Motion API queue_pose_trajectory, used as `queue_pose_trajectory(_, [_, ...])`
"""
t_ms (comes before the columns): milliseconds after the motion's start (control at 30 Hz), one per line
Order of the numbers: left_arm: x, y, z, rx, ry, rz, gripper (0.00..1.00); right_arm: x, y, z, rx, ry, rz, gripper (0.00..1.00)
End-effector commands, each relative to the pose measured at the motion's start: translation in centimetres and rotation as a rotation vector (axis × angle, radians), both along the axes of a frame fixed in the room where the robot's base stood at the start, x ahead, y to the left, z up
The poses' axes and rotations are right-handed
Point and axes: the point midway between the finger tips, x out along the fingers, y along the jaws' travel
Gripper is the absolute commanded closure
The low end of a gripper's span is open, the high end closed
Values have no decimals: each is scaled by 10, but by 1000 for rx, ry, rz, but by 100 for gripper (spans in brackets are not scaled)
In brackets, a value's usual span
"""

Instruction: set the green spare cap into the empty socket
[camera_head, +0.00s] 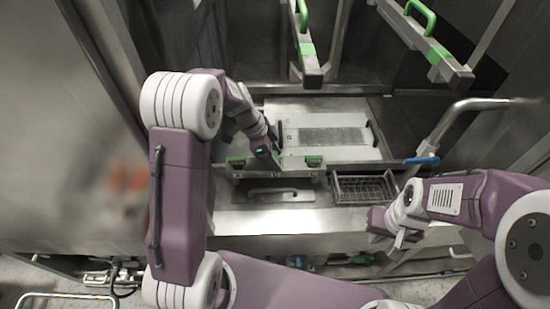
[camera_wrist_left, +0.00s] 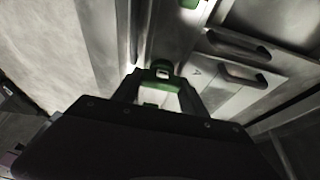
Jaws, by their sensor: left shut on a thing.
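My left gripper (camera_head: 272,160) reaches down to the front rail (camera_head: 290,171) of the washer, between two green caps, the left one (camera_head: 237,161) and the right one (camera_head: 314,161). In the left wrist view, my left gripper (camera_wrist_left: 160,90) is shut on a small green piece, which looks like the green spare cap (camera_wrist_left: 161,66). In the head view the gripper hides this piece. Another green piece (camera_wrist_left: 190,3) shows at the top edge of the wrist view. The empty socket cannot be made out. My right gripper (camera_head: 385,228) hangs at the right, near the front ledge, with its jaws unclear.
A flat panel (camera_head: 310,115) with a dark handle lies behind the rail. A wire basket (camera_head: 362,188) and a handled plate (camera_head: 280,195) sit below it. A blue-ended lever (camera_head: 421,160) stands at the right. Bars with green handles (camera_head: 422,15) hang above.

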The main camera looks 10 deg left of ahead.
Motion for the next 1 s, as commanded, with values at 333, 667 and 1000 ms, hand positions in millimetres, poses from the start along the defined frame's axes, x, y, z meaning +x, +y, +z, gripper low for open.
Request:
queue_pose_trajectory(333, [-7, 0, -12, 4, 24, -9, 89, 0, 0, -6, 0, 0, 0, 100])
queue_pose_trajectory(667, [-7, -1, -14, 4, 24, -10, 89, 0, 0, -10, 0, 0, 0, 100])
queue_pose_trajectory(1000, [-7, -1, -15, 4, 24, -10, 89, 0, 0, -13, 0, 0, 0, 100])
